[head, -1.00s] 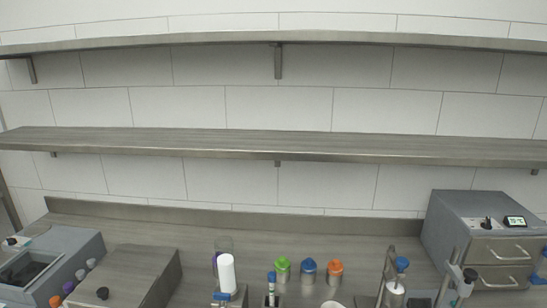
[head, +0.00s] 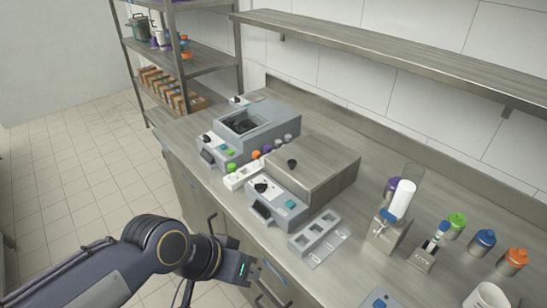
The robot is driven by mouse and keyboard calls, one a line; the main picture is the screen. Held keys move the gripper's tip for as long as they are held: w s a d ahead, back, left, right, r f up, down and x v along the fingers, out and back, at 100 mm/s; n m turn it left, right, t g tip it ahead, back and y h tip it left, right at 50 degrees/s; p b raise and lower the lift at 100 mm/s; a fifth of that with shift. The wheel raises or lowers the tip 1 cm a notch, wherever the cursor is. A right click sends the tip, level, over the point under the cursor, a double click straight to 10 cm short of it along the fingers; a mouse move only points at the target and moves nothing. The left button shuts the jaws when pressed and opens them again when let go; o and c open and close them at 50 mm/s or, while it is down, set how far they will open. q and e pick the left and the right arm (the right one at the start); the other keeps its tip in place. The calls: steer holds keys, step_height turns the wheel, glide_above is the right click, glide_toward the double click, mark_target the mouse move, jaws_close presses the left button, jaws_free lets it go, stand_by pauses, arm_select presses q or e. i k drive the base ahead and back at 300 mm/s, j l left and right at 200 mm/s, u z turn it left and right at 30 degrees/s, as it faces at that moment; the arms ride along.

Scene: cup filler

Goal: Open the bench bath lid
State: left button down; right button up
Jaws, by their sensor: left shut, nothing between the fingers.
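The bench bath (head: 272,198) is a grey box on the counter with a small front panel. Its flat metal lid (head: 325,170) is closed over the top and has a black knob (head: 291,163). My left gripper (head: 264,294) is shut and empty, low in front of the counter's front edge. It is apart from the bath, nearer to me and below the lid. My right gripper is not in view.
Behind stands a second grey unit (head: 262,128) with an open dark well. Small coloured caps sit between the units. A grey slotted rack (head: 318,232) lies in front of the bath. A dispenser (head: 390,232), coloured-lid jars and a white cup (head: 486,297) stand right.

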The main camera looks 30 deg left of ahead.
mark_target(309, 170)
steer(key=u, duration=0.8)
steer(key=i+j, duration=0.15)
steer(key=j, duration=0.2)
steer(key=i+j+u, duration=0.1)
steer(key=j, duration=0.25)
steer(key=i+j, duration=0.15)
steer(key=j, duration=0.2)
steer(key=i+j+u, duration=0.1)
steer(key=j, duration=0.25)
steer(key=i, duration=0.05)
